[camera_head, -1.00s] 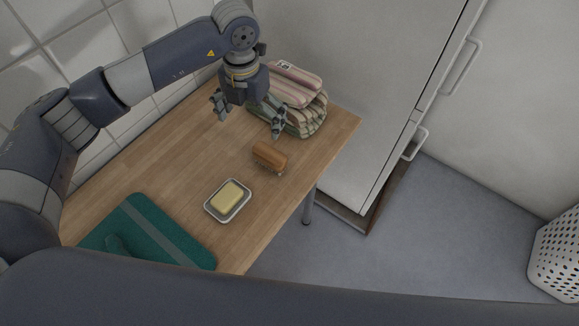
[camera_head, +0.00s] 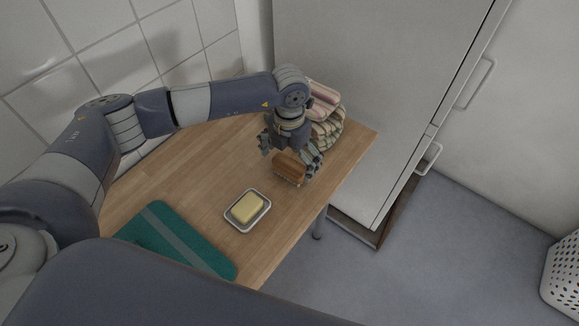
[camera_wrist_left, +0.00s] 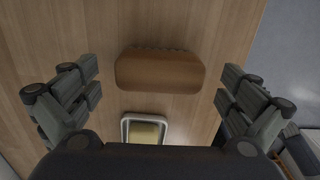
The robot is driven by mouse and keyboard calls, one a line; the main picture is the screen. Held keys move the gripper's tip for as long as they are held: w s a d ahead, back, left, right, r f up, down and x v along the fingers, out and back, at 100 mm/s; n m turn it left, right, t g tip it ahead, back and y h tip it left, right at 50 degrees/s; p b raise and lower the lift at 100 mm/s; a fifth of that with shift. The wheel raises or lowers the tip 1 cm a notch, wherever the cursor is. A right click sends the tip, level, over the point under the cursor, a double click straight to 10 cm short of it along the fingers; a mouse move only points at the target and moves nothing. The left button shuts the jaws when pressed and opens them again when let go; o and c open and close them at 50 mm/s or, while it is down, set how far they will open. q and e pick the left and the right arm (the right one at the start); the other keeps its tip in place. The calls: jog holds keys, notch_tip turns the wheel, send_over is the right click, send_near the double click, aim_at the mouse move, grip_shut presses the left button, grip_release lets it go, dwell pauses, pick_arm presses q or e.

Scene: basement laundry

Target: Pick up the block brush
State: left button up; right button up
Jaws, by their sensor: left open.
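The block brush (camera_head: 290,166) has a brown wooden back and lies on the wooden table near its right edge. It also shows in the left wrist view (camera_wrist_left: 160,71), lying crosswise between the fingers. My left gripper (camera_head: 291,158) is open and points down just above and around the brush. In the left wrist view my left gripper (camera_wrist_left: 161,92) has its fingers spread wide, with a gap on each side of the brush. The fingers do not visibly touch it. My right gripper is not in view.
A soap dish with a yellow bar (camera_head: 248,208) sits near the brush on the table (camera_head: 190,165). A teal mat (camera_head: 172,240) lies at the front left. Folded striped towels (camera_head: 328,120) are stacked behind the gripper, beside a white cabinet (camera_head: 350,90). A white perforated basket (camera_head: 562,278) stands far right.

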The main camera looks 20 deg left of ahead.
pick_arm(q)
notch_tip(320, 180, down, 2)
jog(key=shift+f, duration=0.45)
jog(key=shift+c, duration=1.3)
jog(key=c, duration=0.9)
jog(key=shift+o, duration=0.2)
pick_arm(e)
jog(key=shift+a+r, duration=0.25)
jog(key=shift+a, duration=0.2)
pick_arm(q)
jog(key=shift+r, duration=0.1)
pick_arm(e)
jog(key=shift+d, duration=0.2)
